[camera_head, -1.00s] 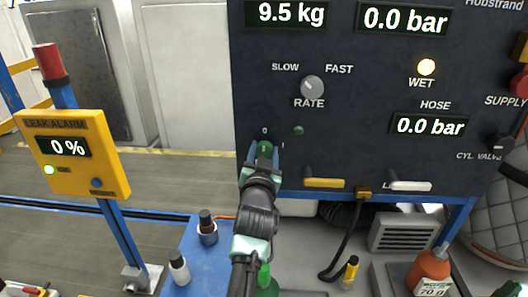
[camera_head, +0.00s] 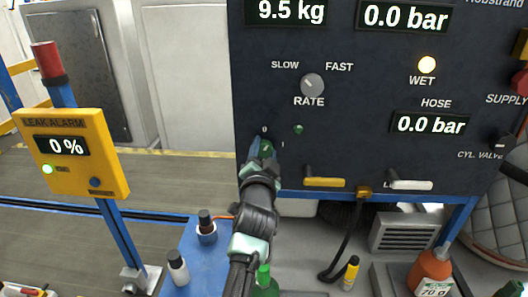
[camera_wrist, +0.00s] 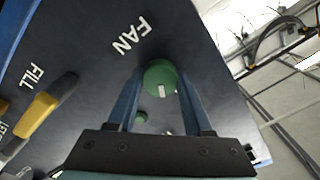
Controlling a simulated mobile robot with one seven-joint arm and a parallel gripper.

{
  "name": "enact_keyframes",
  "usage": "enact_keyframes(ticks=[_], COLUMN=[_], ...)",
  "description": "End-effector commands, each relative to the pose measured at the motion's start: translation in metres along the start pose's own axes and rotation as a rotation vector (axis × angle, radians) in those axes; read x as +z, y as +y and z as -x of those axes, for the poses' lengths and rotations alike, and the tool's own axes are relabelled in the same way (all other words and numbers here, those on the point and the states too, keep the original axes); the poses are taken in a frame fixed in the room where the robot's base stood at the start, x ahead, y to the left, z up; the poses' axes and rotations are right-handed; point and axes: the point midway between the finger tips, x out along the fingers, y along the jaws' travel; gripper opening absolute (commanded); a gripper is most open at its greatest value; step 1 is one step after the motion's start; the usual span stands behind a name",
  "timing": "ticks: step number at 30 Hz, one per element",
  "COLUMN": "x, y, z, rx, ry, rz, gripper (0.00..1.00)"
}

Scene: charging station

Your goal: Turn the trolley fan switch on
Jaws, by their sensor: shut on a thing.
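The green fan knob (camera_head: 266,148) sits at the lower left of the dark panel, between the marks 0 and I. In the wrist view the round green knob (camera_wrist: 160,76) shows a short white pointer mark, beside the word FAN. My gripper (camera_head: 257,155) reaches it from below. Its two blue fingers (camera_wrist: 160,92) stand on either side of the knob and are shut on it. A small green lamp (camera_head: 298,129) on the panel, up and right of the knob, looks dark.
The rate knob (camera_head: 312,85) is above. A yellow handle (camera_head: 324,183) and a white handle (camera_head: 410,186) are on the panel's lower edge to the right. The yellow leak alarm box (camera_head: 75,155) stands at the left. Bottles (camera_head: 178,267) stand below.

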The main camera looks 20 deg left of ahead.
Motion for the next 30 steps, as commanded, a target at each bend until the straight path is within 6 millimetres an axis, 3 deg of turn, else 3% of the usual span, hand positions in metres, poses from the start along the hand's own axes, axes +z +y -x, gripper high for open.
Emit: enact_keyframes(ticks=[30], x=[0.0012], y=[0.0011], z=[0.0], rx=[0.002], ry=[-0.002], rz=[-0.912], gripper=[0.0])
